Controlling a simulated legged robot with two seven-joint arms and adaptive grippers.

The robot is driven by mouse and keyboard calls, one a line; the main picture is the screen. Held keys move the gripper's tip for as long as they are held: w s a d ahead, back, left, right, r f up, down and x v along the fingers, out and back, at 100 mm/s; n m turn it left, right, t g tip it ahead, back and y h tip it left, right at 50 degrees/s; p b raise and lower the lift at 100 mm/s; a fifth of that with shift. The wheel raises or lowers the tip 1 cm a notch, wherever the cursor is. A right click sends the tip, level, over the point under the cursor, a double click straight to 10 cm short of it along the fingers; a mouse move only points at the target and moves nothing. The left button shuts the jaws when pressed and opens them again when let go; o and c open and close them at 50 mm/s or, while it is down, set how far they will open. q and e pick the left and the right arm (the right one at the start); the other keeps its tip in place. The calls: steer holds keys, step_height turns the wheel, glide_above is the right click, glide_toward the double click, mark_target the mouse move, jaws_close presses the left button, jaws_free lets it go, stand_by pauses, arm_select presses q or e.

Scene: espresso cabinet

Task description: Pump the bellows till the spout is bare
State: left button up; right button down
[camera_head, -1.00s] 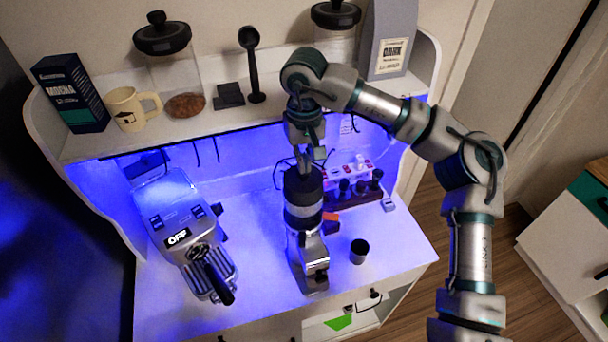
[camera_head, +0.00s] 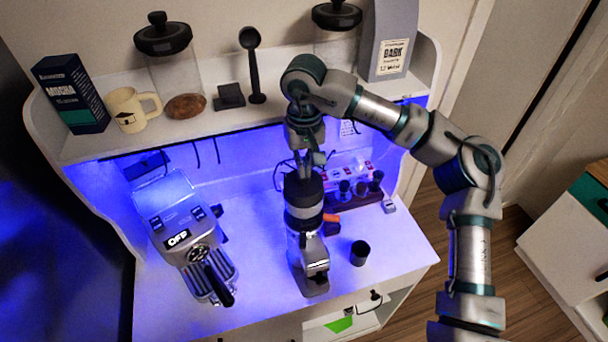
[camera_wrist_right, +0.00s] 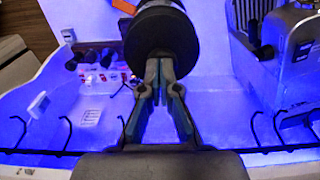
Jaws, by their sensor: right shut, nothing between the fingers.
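The grinder (camera_head: 308,248) stands upright on the white counter, with the dark bellows (camera_head: 303,188) on its top above a pale band. The bellows' round dark top also shows in the right wrist view (camera_wrist_right: 160,35). My right gripper (camera_head: 306,172) is shut and empty, pointing down at the bellows' top; its fingertips (camera_wrist_right: 160,64) appear to touch it. The spout (camera_head: 317,267) is at the grinder's lower front. It is too small to tell whether grounds cling to it. My left gripper is out of view.
An espresso machine (camera_head: 190,240) stands to the left and a small dark cup (camera_head: 359,253) to the right. A rack (camera_head: 352,200) with dark-topped pieces is behind the grinder. The shelf (camera_head: 215,128) overhangs the back; front counter space is clear.

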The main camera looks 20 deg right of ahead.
steer(key=shift+r+p, duration=3.25)
steer(key=shift+r, duration=0.2)
